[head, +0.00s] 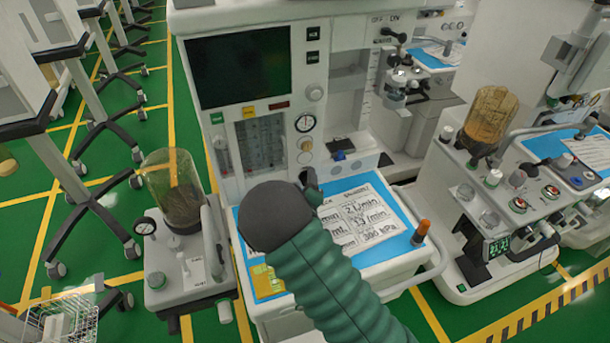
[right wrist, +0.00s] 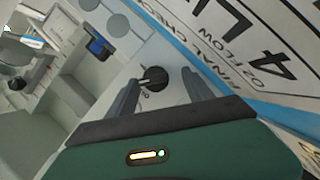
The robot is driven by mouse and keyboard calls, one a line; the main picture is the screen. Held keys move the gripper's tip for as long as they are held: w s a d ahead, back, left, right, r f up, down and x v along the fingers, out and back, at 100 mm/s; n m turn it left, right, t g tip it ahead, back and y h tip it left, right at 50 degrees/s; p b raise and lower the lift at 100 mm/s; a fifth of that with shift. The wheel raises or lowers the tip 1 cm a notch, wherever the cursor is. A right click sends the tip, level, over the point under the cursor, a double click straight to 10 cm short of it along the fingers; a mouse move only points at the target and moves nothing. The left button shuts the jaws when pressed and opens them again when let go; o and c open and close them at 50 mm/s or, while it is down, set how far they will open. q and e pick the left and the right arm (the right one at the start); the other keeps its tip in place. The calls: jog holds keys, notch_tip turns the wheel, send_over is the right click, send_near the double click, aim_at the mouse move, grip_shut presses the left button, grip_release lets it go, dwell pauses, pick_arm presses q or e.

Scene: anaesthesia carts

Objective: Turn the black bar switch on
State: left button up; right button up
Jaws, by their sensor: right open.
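The black bar switch (right wrist: 156,78) is a small round black knob with a bar, on the pale front face of the cart. In the right wrist view it lies between and just beyond my right gripper's two open fingers (right wrist: 160,91); I cannot tell whether they touch it. In the head view my right arm's green sleeve reaches up over the cart's work surface. My right gripper (head: 310,182) shows only in part there, against the cart's front panel, and it hides the switch. My left gripper is not in view.
An orange-topped post (head: 421,232) stands at the worktop's right. Another cart with an amber canister (head: 487,118) is at right.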

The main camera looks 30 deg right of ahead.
jog(key=shift+s+d+r, duration=0.15)
jog(key=shift+s, duration=0.15)
jog(key=shift+s+d, duration=0.1)
jog(key=shift+c, duration=0.9)
jog(key=shift+d, duration=0.2)
jog(key=c, duration=0.5)
grip_shut()
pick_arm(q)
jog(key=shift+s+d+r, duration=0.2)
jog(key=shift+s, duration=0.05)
